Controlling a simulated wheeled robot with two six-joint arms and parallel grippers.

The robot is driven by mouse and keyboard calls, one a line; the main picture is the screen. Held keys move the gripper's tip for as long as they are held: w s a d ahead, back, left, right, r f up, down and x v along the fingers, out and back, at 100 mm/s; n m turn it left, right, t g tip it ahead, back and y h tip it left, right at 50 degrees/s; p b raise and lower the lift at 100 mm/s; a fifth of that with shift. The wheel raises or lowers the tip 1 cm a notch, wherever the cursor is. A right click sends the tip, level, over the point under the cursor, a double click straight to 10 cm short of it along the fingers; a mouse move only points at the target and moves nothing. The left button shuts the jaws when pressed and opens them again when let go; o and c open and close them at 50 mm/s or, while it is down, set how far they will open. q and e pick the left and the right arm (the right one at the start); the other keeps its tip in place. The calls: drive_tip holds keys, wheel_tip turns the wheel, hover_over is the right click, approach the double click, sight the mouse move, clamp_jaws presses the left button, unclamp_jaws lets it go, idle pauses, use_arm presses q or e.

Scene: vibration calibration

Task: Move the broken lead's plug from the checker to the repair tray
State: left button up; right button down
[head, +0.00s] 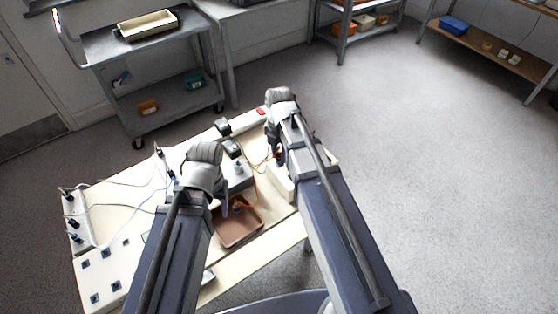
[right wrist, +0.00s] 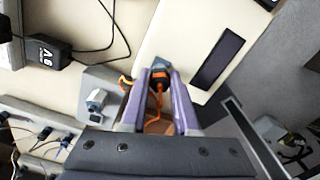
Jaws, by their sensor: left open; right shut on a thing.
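My right gripper (right wrist: 159,88) is shut on a black-and-orange plug (right wrist: 160,76) with an orange lead (right wrist: 157,105). The plug is at the edge of a cream block with a dark panel (right wrist: 215,62), probably the checker; I cannot tell whether it is seated or free. In the head view my right gripper (head: 279,156) is beside this block (head: 282,184) and hides the plug. The brown tray (head: 232,236), apparently the repair tray, lies on the bench front. My left gripper (head: 226,204) is open, above the tray's back left part.
A grey box (head: 241,184) with a small sensor stands between the arms. A black 9V adapter (right wrist: 45,55) is behind it. White leads (head: 125,184) and a socket strip (head: 76,220) occupy the bench's left. A grey cart (head: 150,45) stands behind.

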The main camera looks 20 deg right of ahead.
sight(279, 154)
use_arm(q)
drive_tip(key=shift+r, duration=0.15)
use_arm(e)
drive_tip(key=shift+r, duration=0.1)
drive_tip(key=shift+r+p, duration=1.7)
drive_tip(key=shift+p, duration=0.05)
use_arm(q)
wheel_tip(279, 154, up, 3)
drive_tip(key=shift+r, duration=0.15)
use_arm(e)
drive_tip(key=shift+f, duration=0.15)
